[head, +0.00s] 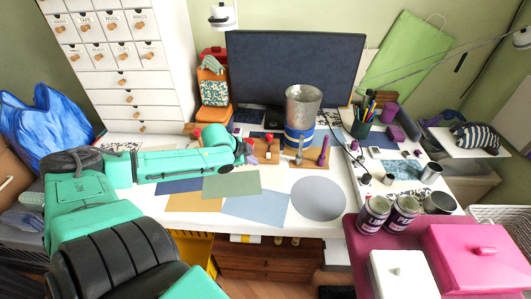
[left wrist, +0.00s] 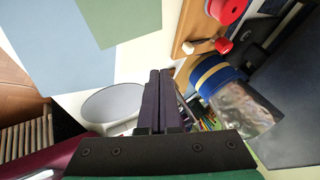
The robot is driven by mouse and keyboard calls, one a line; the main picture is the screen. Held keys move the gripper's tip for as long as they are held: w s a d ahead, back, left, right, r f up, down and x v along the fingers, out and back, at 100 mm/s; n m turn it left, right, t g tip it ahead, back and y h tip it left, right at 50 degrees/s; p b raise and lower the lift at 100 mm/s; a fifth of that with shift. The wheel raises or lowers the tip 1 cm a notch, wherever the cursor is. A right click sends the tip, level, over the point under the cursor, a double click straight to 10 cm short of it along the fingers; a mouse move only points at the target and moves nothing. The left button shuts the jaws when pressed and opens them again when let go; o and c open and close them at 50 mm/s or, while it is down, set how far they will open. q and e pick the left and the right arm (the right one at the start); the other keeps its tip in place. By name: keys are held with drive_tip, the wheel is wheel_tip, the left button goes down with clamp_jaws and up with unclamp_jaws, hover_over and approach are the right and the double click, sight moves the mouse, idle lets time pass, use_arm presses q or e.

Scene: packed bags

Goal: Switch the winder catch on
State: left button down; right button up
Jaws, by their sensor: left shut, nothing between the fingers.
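A wooden board (head: 262,159) on the desk bears small red and white parts; I take it to be the winder. My left gripper (head: 249,148) is at the board's left end in the head view. Its dark fingers (left wrist: 160,72) are shut and empty, apart from the lever in the left wrist view. My right gripper is not in view.
A metal cup (head: 303,103) with a blue, gold-banded base stands behind the boards. A second board carries a grey lever (head: 299,150) and purple handle (head: 323,150). Paper sheets (head: 232,184) and a grey disc (head: 318,199) lie in front. A pen pot (head: 363,126) stands right.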

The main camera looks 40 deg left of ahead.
sight(268, 156)
use_arm(q)
drive_tip(key=shift+w+r, duration=0.2)
drive_tip(key=shift+r, duration=0.2)
drive_tip(key=b+x, duration=0.4)
drive_tip(key=b, duration=0.1)
drive_tip(key=shift+a+f+b, duration=0.2)
drive_tip(key=shift+b, duration=0.1)
drive_tip(key=b+x, duration=0.1)
drive_tip(key=x, duration=0.4)
drive_tip(key=shift+w+d+r, duration=0.1)
drive_tip(key=shift+d, duration=0.1)
drive_tip(key=w+a, duration=0.2)
drive_tip(key=w, duration=0.1)
drive_tip(key=shift+f, duration=0.35)
drive_tip(key=shift+w+a, duration=0.25)
drive_tip(key=shift+w, duration=0.1)
